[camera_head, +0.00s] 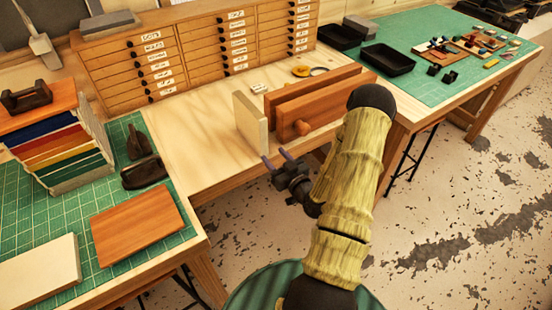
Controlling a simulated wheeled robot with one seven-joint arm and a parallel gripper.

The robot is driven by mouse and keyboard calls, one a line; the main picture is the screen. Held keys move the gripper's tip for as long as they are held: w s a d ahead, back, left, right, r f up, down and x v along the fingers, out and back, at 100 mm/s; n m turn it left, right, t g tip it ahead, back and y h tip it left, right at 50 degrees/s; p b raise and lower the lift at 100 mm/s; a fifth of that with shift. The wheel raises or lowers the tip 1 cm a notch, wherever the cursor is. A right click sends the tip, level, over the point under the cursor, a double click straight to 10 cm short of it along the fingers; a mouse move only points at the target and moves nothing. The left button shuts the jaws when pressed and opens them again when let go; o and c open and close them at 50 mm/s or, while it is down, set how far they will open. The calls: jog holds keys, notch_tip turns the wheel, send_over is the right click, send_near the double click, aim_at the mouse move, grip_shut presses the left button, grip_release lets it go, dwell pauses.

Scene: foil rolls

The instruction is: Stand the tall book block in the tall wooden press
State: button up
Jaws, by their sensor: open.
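A pale, cream upright slab (249,124), which looks like the tall book block, stands on the wooden bench just left of the press. The wooden press (325,104) has two long reddish-brown upright boards and a round wooden knob on its front. My gripper (276,155) is open and empty, at the bench's front edge, below and slightly right of the slab. Its two fingers point toward the slab and appear apart from it. My arm covers the press's right front end. Whether the slab touches the press is hard to tell.
A brown board (137,228) and a pale flat block (40,271) lie on the left green mat, near a rack of coloured sheets (60,150). Drawer cabinets (200,45) line the back. Black trays (386,64) stand at right. The bench left of the slab is clear.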

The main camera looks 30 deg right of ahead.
jog(key=w+a+r+n+g, duration=0.1)
jog(key=a+r+n+g, duration=0.15)
jog(key=a+g, duration=0.55)
jog(key=s+a+r+m+g, duration=0.1)
jog(key=s+a+r+g, duration=0.2)
jog(key=s, duration=0.5)
jog(key=s+a+r+m+g, duration=0.2)
jog(key=s+a+r+g, duration=0.2)
jog(key=s+a+r, duration=0.2)
jog(key=shift+s+a+r+h, duration=0.3)
jog(key=shift+s+a, duration=0.3)
jog(key=shift+s, duration=0.5)
jog(key=shift+o, duration=0.4)
